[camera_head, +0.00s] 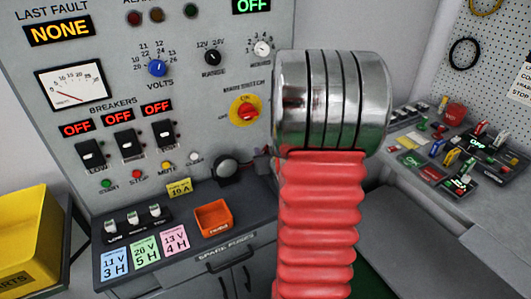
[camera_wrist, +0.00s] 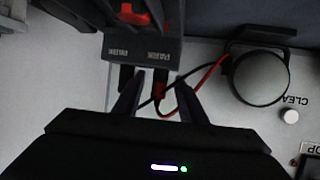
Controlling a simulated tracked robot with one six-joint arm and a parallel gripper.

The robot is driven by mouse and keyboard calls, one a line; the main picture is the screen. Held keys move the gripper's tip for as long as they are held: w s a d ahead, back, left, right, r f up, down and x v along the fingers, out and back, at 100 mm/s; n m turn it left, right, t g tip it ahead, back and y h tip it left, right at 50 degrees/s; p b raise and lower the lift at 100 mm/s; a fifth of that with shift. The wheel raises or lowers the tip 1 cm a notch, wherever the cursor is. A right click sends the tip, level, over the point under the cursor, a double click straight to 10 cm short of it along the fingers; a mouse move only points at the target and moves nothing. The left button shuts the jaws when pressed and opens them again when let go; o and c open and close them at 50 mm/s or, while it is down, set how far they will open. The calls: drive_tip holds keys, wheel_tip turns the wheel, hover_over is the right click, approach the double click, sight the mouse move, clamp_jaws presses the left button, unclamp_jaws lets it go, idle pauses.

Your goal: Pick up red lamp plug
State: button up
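The red lamp plug (camera_wrist: 160,84) shows in the wrist view, upright in the picture at the edge of a dark labelled block (camera_wrist: 143,48). A red wire loops from it to the round lamp (camera_wrist: 260,78). My gripper (camera_wrist: 163,90) is open, with one dark finger on each side of the red plug and gaps beside it. A black plug (camera_wrist: 126,76) sits left of the red one, close to the left finger. In the head view my arm hides the gripper and the plug; the lamp (camera_head: 225,167) shows left of the arm.
A grey panel (camera_head: 200,100) with breakers, knobs and a main switch (camera_head: 246,110) stands behind. An orange bin (camera_head: 212,218) sits on the ledge below. A yellow bin (camera_head: 25,240) is at left. A bench with coloured parts (camera_head: 450,150) is at right.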

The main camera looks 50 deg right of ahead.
sight(267, 147)
idle(0.4)
clamp_jaws()
drive_tip(key=shift+r, duration=0.15)
wheel_tip(267, 147, up, 10)
drive_tip(key=shift+f, duration=0.1)
idle(0.7)
idle(0.5)
